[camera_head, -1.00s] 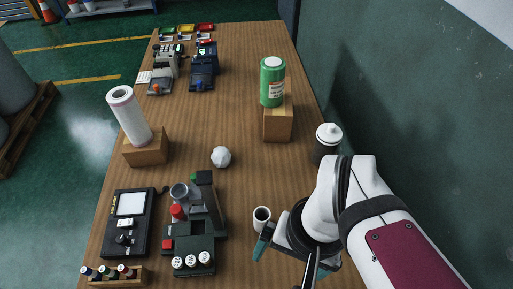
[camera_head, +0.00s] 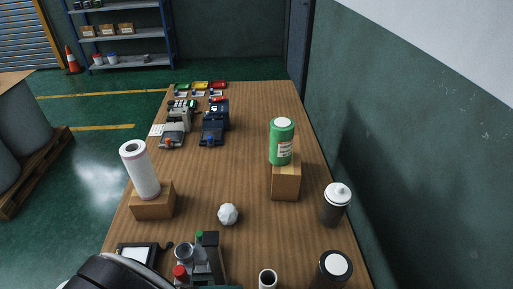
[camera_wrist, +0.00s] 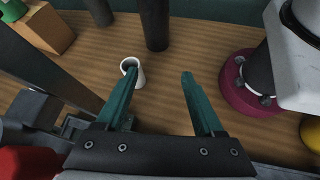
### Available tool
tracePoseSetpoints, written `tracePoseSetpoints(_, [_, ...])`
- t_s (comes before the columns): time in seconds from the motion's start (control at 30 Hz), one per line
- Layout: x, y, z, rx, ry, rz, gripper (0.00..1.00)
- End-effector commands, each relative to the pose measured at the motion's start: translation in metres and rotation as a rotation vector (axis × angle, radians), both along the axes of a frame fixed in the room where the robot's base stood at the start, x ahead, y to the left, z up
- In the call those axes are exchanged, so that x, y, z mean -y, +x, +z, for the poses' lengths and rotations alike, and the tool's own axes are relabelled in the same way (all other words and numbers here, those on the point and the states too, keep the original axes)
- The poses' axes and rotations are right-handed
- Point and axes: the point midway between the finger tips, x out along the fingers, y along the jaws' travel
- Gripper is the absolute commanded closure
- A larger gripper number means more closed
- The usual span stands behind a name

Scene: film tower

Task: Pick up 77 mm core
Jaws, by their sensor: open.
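A small white tube with a dark hollow middle, which I take for the 77 mm core (camera_head: 267,280), stands upright at the bottom edge of the head view. It also shows in the wrist view (camera_wrist: 141,76). My gripper (camera_wrist: 160,74) is open with its two teal fingers spread and nothing held between them. The left fingertip overlaps the tube's opening in the wrist view; I cannot tell whether it touches the tube. The fingers are not clearly visible in the head view.
A white-lidded dark canister (camera_head: 335,207) and a dark round container with a white top (camera_head: 335,266) stand right of the tube. A dark device (camera_head: 203,262) stands left. A green roll (camera_head: 282,143) sits on a wooden block (camera_head: 286,183).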

Motion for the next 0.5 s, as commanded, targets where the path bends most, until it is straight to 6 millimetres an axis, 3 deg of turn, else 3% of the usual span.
tracePoseSetpoints(0.1, [-0.034, -0.002, -0.022, -0.045, -0.152, 0.278, 0.31])
tracePoseSetpoints(0.2, [-0.048, -0.003, -0.032, -0.060, -0.219, 0.395, 0.31])
tracePoseSetpoints(0.27, [-0.045, 0.002, -0.036, -0.062, -0.234, 0.414, 0.31])
tracePoseSetpoints(0.5, [0.007, 0.037, -0.062, -0.066, -0.233, 0.410, 0.31])
